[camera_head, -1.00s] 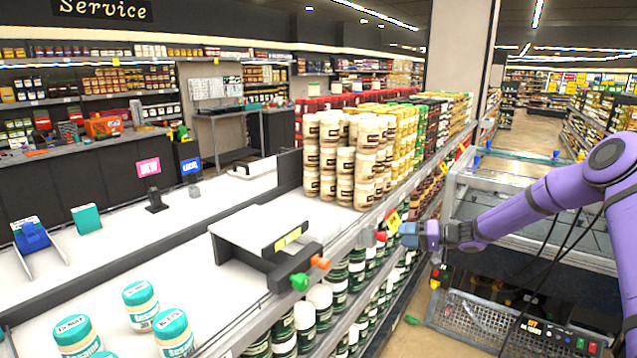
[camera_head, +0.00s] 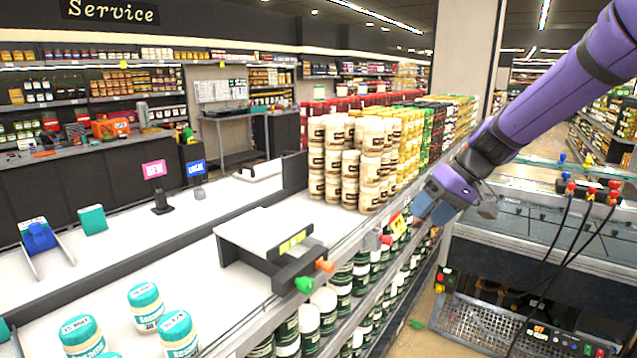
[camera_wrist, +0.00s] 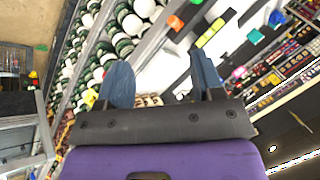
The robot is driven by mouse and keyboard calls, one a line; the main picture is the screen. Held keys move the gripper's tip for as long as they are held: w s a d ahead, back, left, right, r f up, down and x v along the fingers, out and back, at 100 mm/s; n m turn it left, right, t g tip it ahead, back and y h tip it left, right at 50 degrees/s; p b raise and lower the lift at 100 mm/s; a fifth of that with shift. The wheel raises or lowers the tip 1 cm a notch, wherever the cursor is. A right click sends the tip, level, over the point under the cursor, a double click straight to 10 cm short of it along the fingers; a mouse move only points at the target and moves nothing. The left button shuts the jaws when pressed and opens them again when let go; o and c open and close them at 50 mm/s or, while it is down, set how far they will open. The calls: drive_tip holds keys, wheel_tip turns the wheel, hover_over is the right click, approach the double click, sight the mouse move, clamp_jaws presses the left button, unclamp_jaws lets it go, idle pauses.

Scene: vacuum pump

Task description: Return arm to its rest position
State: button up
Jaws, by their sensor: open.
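My purple arm comes in from the upper right of the head view. My gripper (camera_head: 432,207), with blue-grey fingers, hangs at the right edge of the shelf unit, pointing down and left. In the wrist view its two fingers (camera_wrist: 162,78) are spread apart, with nothing held between them. In the head view it is in front of the row of stacked products, and I cannot tell how far it is from the shelf edge.
Stacked cream jars (camera_head: 350,165) stand left of my gripper. A white-topped box with a black front (camera_head: 270,240) and coloured knobs sits on the shelf. Teal-lidded jars (camera_head: 145,307) stand at lower left. A metal-framed rig (camera_head: 560,258) with black cables stands at right.

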drive_tip(key=s+d+r+m+t+h, duration=0.1)
drive_tip(key=s+d+r+h, duration=0.1)
drive_tip(key=s, duration=0.7)
drive_tip(key=s+d+r+m+t+h, duration=0.1)
drive_tip(key=s+d+r+h, duration=0.1)
drive_tip(key=s, duration=0.8)
drive_tip(key=s+d+r+m+t+h, duration=0.1)
drive_tip(key=s+d+r+t+h, duration=0.1)
drive_tip(key=s, duration=0.7)
wheel_tip(320, 180, up, 2)
drive_tip(key=shift+s+d+r+m, duration=0.15)
drive_tip(key=shift+s+d+m, duration=0.15)
drive_tip(key=shift+d, duration=0.5)
